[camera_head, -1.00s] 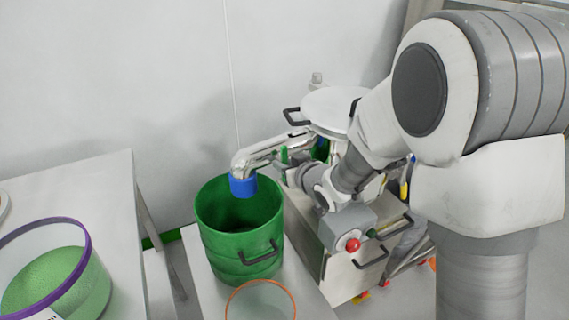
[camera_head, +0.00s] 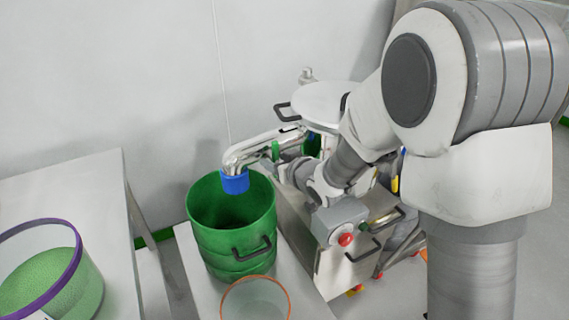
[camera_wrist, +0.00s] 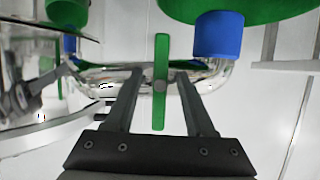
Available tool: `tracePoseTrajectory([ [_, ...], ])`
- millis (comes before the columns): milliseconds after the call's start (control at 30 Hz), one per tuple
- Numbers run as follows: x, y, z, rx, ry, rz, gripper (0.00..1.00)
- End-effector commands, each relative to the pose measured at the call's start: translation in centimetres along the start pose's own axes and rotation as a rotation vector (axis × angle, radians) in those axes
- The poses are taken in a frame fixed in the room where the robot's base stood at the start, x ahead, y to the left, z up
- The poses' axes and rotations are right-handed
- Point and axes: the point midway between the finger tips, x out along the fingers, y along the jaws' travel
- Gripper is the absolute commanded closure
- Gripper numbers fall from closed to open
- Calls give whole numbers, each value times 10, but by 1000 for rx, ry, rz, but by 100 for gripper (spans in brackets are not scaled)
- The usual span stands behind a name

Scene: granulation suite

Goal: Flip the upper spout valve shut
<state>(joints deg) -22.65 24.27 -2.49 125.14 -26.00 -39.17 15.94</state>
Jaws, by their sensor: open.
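The upper spout (camera_head: 262,145) is a shiny metal pipe ending in a blue collar (camera_head: 235,182) above an open green drum (camera_head: 230,225). Its valve handle (camera_wrist: 161,105) is a flat green bar with a grey pivot, and it lies across the pipe in the wrist view. A bit of the green handle (camera_head: 276,151) also shows in the head view. My gripper (camera_wrist: 160,72) is open, with one finger on each side of the handle and visible gaps to both. In the head view my wrist hides most of the fingers.
A white-topped machine (camera_head: 322,104) with a black handle stands behind the spout. A steel cabinet (camera_head: 335,275) is below my wrist. A clear container with an orange rim (camera_head: 256,300) stands before the drum. A purple-rimmed tub of green granules (camera_head: 50,275) is at left.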

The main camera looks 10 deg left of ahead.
Motion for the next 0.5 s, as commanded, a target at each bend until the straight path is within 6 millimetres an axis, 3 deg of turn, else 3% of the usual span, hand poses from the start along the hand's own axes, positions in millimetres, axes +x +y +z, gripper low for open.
tracePoseTrajectory([
  [167, -23, 1, -3, 0, 2, 1, 45],
  [500, -101, 1, -3, 0, 1, 3, 45],
])
